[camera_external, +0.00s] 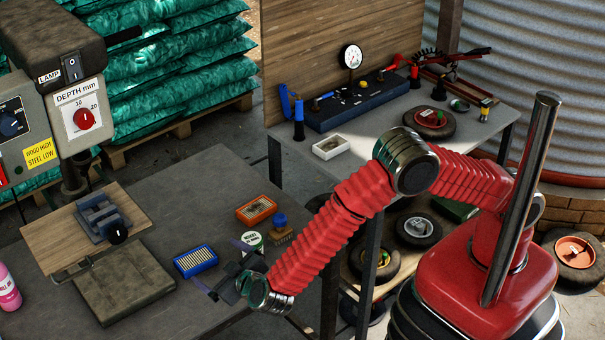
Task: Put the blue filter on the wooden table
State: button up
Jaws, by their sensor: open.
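The blue filter (196,261), a small rectangular block with a pale ribbed top, lies on the grey workbench (180,215). My gripper (224,268) is open and empty, just right of the filter, with its fingers pointing left toward it. One finger is behind and the other in front; I cannot tell its exact height or whether it touches the filter. A wooden board (72,236), the only wooden table-like surface on this bench, stands raised at the left under a machine. A grey-blue vise (100,216) with a black knob sits on its right part.
An orange filter (256,210), a round tin (252,240) and a brush with a blue knob (280,225) lie close behind my gripper. A dark metal base plate (125,285) is left of the filter. A pink bottle (8,288) stands at the left edge.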

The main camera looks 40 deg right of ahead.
jog(key=m, duration=0.4)
send_near(200, 264)
jog(key=v, duration=0.3)
jog(key=shift+w+d+r, duration=0.1)
jog(key=shift+r, duration=0.1)
jog(key=shift+x, duration=4.3)
jog(key=shift+f, duration=0.1)
jog(key=shift+x, duration=2.55)
jog(key=shift+f, duration=0.1)
